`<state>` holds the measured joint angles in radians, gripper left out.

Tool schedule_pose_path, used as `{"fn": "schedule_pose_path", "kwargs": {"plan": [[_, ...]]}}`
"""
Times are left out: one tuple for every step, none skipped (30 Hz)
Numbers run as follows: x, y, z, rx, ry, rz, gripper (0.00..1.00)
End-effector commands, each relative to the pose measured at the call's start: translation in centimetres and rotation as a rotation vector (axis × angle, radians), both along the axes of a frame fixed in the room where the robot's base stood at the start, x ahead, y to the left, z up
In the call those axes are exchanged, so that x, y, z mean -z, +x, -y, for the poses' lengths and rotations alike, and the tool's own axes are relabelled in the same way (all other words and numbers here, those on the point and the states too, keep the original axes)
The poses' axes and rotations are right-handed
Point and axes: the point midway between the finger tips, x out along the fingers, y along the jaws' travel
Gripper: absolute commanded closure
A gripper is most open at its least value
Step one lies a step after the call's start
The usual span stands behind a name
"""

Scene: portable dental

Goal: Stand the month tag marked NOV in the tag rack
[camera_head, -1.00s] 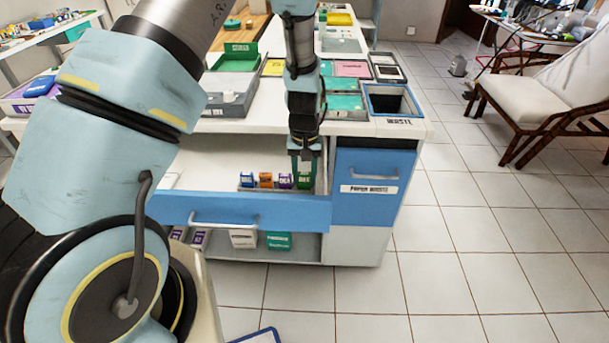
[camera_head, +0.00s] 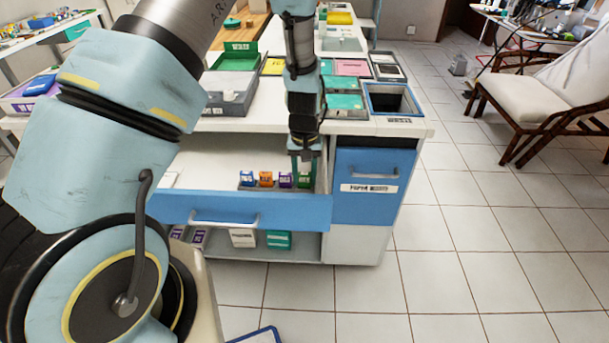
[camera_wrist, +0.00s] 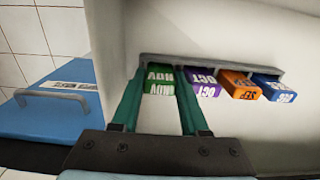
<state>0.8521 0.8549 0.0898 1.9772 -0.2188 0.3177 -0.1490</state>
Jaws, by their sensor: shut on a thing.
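The green NOV tag (camera_wrist: 159,80) is at the end of the grey tag rack (camera_wrist: 215,63), beside the purple OCT tag (camera_wrist: 201,82), in the wrist view. The orange SEP tag (camera_wrist: 240,85) and a blue tag (camera_wrist: 274,88) follow in the row. My gripper (camera_wrist: 160,86) has its green fingers on either side of the NOV tag and is shut on it. In the head view my gripper (camera_head: 305,172) reaches down into the open drawer at the row's right end. The tag's lower edge is hidden, so I cannot tell whether it rests on the rack floor.
The open drawer's blue front (camera_head: 240,212) stands in front of the rack. The drawer's side wall is close to my gripper. A blue paper waste door (camera_head: 373,187) is to the right. The counter above holds trays and a waste bin (camera_head: 392,100).

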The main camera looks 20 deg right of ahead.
Motion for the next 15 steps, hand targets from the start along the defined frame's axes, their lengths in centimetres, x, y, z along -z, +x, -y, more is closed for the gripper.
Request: {"fn": "schedule_pose_path", "kwargs": {"plan": [[-0.01,0.01,0.0,0.0,0.0,0.0,1.0],[-0.01,0.01,0.0,0.0,0.0,0.0,1.0],[-0.01,0.0,0.0,0.0,0.0,0.0,1.0],[-0.01,0.0,0.0,0.0,0.0,0.0,1.0],[-0.01,0.0,0.0,0.0,0.0,0.0,1.0],[-0.01,0.0,0.0,0.0,0.0,0.0,0.54],[-0.01,0.0,0.0,0.0,0.0,0.0,0.5],[-0.01,0.0,0.0,0.0,0.0,0.0,0.47],[-0.01,0.0,0.0,0.0,0.0,0.0,0.43],[-0.01,0.0,0.0,0.0,0.0,0.0,0.39],[-0.01,0.0,0.0,0.0,0.0,0.0,0.36],[-0.01,0.0,0.0,0.0,0.0,0.0,0.31],[-0.01,0.0,0.0,0.0,0.0,0.0,0.28],[-0.01,0.0,0.0,0.0,0.0,0.0,0.24],[-0.01,-0.01,0.0,0.0,0.0,0.0,0.21]]}}
